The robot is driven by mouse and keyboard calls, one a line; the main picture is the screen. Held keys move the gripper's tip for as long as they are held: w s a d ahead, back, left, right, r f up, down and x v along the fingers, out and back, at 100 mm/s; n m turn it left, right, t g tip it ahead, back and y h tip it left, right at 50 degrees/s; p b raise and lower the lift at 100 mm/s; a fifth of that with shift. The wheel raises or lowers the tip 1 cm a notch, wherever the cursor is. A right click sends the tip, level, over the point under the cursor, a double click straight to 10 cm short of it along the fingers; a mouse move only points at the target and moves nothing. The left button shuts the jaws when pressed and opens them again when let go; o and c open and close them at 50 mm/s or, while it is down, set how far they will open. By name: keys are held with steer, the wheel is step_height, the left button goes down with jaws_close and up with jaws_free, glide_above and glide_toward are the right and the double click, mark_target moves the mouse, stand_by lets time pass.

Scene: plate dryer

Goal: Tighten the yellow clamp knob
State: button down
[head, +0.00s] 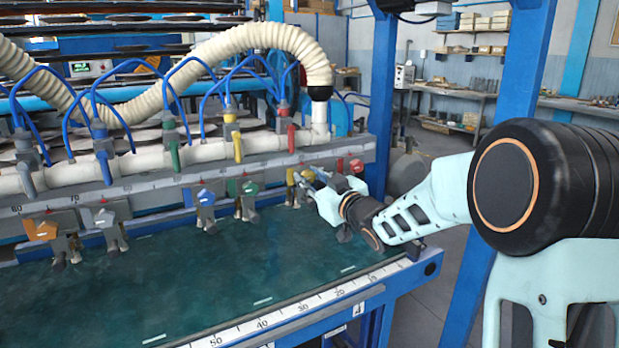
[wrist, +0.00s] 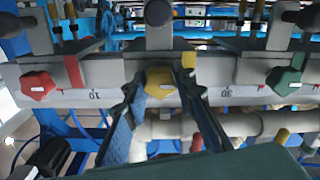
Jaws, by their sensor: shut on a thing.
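The yellow clamp knob (wrist: 160,82) is in the middle of the wrist view, on the front of a grey scale bar. It carries a pale mark that lies roughly level in that view. My gripper (wrist: 161,76) has one blue finger on each side of the knob and is shut on it. In the head view my gripper (head: 309,179) reaches the clamp row from the right and hides most of the yellow knob; a little yellow shows at its left (head: 291,177).
A green knob (head: 249,188) and a blue knob (head: 206,197) sit left of my gripper, and a red knob (head: 356,165) sits to its right. Orange (head: 42,231) and grey (head: 104,219) knobs are farther left. Valve handles and hoses are above. The green table (head: 200,275) is clear in front.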

steer(key=c, duration=1.6)
jaws_free()
steer(key=v, duration=1.2)
